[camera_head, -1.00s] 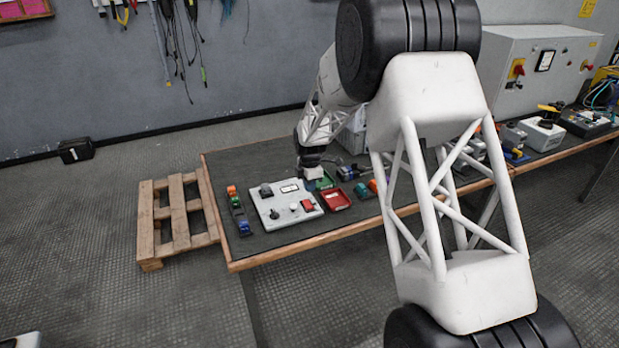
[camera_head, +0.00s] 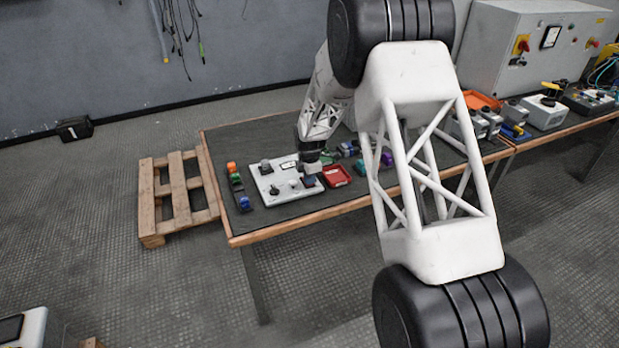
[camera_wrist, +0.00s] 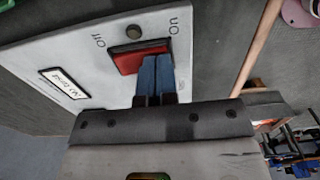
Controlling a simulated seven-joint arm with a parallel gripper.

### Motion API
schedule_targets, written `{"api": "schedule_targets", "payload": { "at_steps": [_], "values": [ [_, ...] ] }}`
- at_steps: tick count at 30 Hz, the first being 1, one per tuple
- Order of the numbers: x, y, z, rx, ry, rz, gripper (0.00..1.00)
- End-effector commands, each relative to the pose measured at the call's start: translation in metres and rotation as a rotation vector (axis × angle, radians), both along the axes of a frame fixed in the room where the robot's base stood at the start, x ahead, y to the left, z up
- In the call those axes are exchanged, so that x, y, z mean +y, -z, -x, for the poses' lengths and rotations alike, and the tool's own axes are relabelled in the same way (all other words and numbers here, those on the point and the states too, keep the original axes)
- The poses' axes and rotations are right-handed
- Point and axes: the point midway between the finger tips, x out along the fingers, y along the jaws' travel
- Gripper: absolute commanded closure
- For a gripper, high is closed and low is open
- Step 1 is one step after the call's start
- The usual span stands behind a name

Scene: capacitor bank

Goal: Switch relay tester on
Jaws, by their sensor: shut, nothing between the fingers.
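The relay tester is a flat white box (camera_head: 268,186) near the left end of the workbench, and it fills much of the wrist view (camera_wrist: 90,45). A red rocker switch (camera_wrist: 130,58) sits on its face between the words "off" at left and "on" at right. My gripper (camera_head: 310,180) is over the right part of the box and hides the rocker in the head view. In the wrist view its blue fingers (camera_wrist: 156,72) are shut and empty, with their tips at the rocker's "on" side. I cannot tell whether they touch it.
A lamp or button (camera_wrist: 133,31) and a labelled display (camera_wrist: 65,84) are on the box. A red tray (camera_head: 337,177) stands close to its right. A strip of coloured blocks (camera_head: 238,190) lies to its left. A wooden pallet (camera_head: 180,190) is on the floor beside the bench.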

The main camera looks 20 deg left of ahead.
Motion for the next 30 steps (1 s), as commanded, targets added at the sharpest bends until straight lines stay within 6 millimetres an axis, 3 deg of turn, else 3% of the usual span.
{"api": "schedule_targets", "payload": {
  "at_steps": [30],
  "values": [
    [-0.006, 0.023, 0.006, -0.068, 0.001, -0.071, 1.00]
  ]
}}
